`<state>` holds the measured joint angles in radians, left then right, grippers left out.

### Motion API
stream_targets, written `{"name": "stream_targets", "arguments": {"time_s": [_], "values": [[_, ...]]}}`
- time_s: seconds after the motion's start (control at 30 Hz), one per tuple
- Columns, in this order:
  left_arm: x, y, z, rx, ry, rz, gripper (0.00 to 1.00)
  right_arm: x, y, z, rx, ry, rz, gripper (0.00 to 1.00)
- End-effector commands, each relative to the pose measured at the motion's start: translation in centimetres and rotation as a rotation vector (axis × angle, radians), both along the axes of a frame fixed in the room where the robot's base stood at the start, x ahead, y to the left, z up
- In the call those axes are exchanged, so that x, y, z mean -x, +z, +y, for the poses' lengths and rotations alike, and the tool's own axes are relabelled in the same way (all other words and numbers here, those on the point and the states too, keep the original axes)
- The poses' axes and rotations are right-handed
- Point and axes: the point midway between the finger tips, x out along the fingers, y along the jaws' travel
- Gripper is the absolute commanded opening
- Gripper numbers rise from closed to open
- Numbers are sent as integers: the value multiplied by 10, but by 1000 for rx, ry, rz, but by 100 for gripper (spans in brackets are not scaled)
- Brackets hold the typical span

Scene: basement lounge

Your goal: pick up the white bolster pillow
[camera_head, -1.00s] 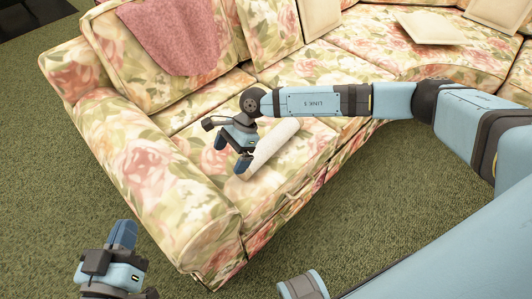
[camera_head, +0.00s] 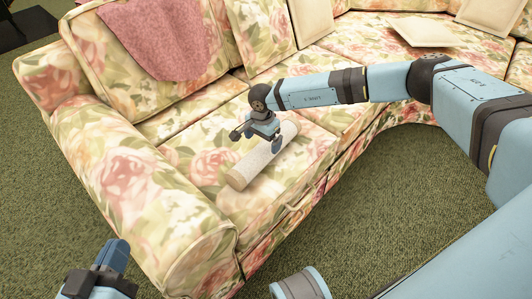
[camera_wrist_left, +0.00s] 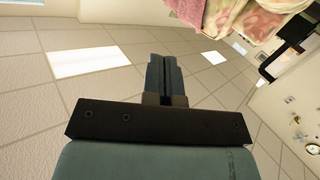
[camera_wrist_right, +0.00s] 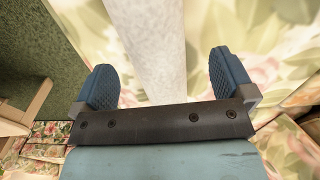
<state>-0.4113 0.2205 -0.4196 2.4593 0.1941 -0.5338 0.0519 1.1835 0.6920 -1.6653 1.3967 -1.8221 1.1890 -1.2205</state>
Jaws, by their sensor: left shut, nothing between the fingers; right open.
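The white bolster pillow (camera_head: 243,176) lies on its side on the flowered sofa seat, running diagonally. My right gripper (camera_head: 264,143) is over the pillow's middle, partly hiding it. In the right wrist view, the right gripper (camera_wrist_right: 165,76) is open, with one blue finger to each side of the pillow (camera_wrist_right: 150,40). I cannot tell how far the fingertips are above the seat. My left gripper (camera_head: 112,256) is shut and empty, low at the left, away from the pillow; its closed fingers also show in the left wrist view (camera_wrist_left: 165,75).
The flowered sofa (camera_head: 130,190) has a thick armrest at the left and backrest cushions behind. A pink throw (camera_head: 165,38) hangs over one cushion. A cream cushion (camera_head: 422,30) lies farther right. Green carpet (camera_head: 400,180) is clear in front of the sofa.

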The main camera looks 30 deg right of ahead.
Motion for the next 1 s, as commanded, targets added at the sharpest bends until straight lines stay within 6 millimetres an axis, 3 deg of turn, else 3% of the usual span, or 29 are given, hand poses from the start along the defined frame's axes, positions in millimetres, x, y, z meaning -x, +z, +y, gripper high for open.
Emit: {"name": "stream_targets", "arguments": {"time_s": [0.23,0.4,0.63,0.9,1.0], "values": [[-6,-10,3,-43,-3,-51,0,3,-31,-7,1,0,2,100],[-14,-4,8,-91,0,-136,0,3,-51,-7,-1,0,1,100],[-15,2,8,-97,1,-155,0,3,-51,-7,-1,0,0,100],[-14,-1,8,-95,0,-147,0,3,-51,-7,-1,0,-1,44],[-14,-1,8,-94,0,-146,0,3,-51,-7,-1,0,-1,44]]}}
